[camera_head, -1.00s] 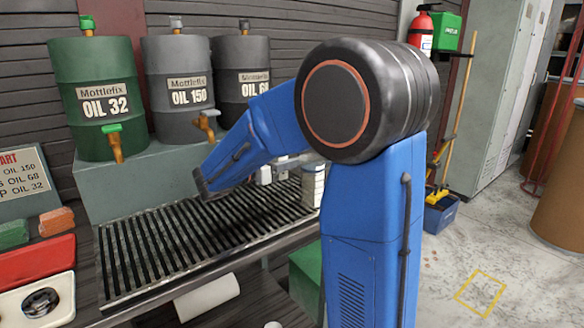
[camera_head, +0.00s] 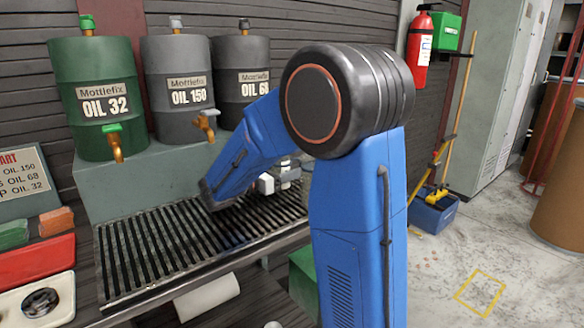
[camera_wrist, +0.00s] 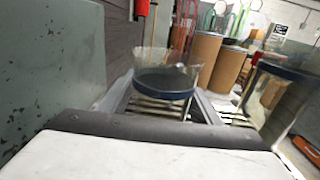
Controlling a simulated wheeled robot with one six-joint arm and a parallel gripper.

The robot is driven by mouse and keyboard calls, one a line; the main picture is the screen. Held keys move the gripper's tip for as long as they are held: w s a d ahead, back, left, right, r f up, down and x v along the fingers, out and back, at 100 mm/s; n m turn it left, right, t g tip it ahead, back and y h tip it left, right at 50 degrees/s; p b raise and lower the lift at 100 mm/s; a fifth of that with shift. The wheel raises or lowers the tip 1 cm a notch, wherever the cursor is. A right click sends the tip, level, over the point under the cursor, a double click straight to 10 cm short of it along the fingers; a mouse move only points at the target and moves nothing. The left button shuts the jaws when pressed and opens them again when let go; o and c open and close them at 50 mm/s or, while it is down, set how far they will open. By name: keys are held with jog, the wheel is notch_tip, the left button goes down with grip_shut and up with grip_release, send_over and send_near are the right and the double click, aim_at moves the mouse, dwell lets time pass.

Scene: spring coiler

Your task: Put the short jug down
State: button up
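A clear jug with a dark blue band at its base (camera_wrist: 165,82) shows in the wrist view, upright between my gripper's grey fingers. I take it to be the short jug. My gripper (camera_wrist: 163,103) appears shut on it, above or at the slatted grate (camera_head: 160,250); whether its base touches the slats is unclear. A second clear vessel (camera_wrist: 275,92) with a dark blue band stands close at the right, cut by the frame edge. In the head view my gripper (camera_head: 283,178) is partly hidden by my arm, over the grate's right end. The jugs are hidden there.
Green (camera_head: 95,75) and grey drums (camera_head: 180,130) with taps stand on a ledge behind the grate. A red tray (camera_head: 35,258) lies at the left. The left and middle of the grate look clear. Barrels (camera_wrist: 200,60) stand farther off.

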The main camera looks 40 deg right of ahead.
jog(key=shift+o, duration=0.2)
jog(key=shift+r, duration=0.2)
jog(key=a, duration=0.8)
jog(key=s+a, duration=0.1)
jog(key=a, duration=0.3)
dwell(0.4)
